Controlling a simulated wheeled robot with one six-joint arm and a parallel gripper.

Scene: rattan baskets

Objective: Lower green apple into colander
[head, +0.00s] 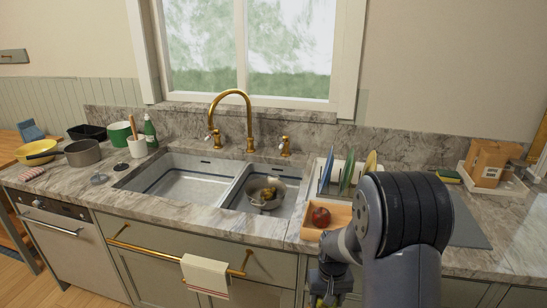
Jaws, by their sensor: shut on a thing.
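The colander (265,206) is a grey metal bowl in the right sink basin. It holds several small yellowish-brown things. My gripper (322,298) is at the bottom edge of the head view, in front of the counter and well apart from the colander. It is shut on a yellow-green thing (318,302), of which only a sliver shows. This fits the green apple, but most of it is hidden or out of frame. A red apple (320,216) lies in an orange-brown tray (338,212) on the counter right of the sink.
The gold faucet (232,95) arches behind the sink. A rack with coloured plates (346,172) stands right of the basin. The left basin (185,178) is empty. A towel (205,275) hangs on the front rail.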

